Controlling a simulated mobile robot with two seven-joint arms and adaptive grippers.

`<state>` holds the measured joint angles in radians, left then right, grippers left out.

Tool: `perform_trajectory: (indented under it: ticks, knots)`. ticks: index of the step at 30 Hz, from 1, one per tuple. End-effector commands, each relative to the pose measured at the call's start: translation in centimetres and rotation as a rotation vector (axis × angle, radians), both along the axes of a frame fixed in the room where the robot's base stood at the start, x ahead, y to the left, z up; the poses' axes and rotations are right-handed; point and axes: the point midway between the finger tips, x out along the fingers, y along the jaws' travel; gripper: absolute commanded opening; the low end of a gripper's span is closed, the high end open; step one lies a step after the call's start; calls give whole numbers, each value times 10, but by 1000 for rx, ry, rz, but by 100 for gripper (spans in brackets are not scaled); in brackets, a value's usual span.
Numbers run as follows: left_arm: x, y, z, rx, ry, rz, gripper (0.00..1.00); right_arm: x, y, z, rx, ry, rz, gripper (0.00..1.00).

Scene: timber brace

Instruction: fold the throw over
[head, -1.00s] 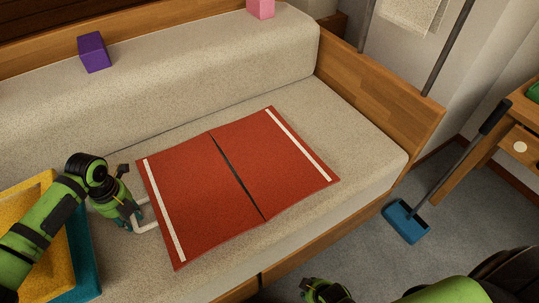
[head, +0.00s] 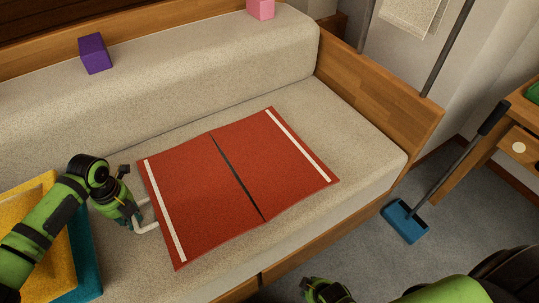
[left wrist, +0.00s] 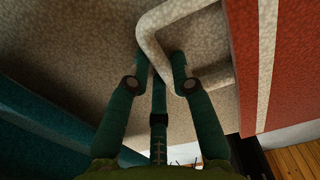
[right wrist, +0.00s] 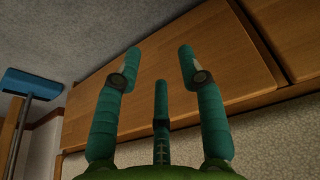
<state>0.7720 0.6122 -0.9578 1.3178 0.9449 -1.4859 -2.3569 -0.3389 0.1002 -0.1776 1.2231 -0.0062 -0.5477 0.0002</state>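The throw (head: 200,200) lies spread on the sofa seat, red with a white stripe along its left and right edges. A dark line crosses its middle, where the surface rises slightly. A white loop (head: 147,227) sticks out from its left edge. My left gripper (head: 137,218) is at this loop. In the left wrist view, the loop (left wrist: 150,38) passes between the fingers (left wrist: 161,57), which are closed in on it; fingertip contact is partly hidden. My right gripper (right wrist: 159,52) is open and empty, in front of the sofa's wooden front.
Yellow (head: 32,205) and teal (head: 84,262) flat items lie at the left of the seat, close to my left arm. A purple cube (head: 95,53) and a pink cube (head: 261,8) sit on the backrest.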

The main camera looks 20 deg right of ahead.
Motion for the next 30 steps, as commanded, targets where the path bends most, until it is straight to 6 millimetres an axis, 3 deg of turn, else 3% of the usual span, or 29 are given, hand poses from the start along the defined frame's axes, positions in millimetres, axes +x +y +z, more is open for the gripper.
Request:
perform_trajectory:
  ticks: [13,22,30]
  knots:
    - [0,0,1,1,1,-1,5,0,0,1,0,-1,0,40]
    - [1,-4,34,0,1,-2,5,7,-8,3,6,-109,21,40]
    - [2,-8,61,-2,-1,-3,5,-27,-15,7,3,-84,26,40]
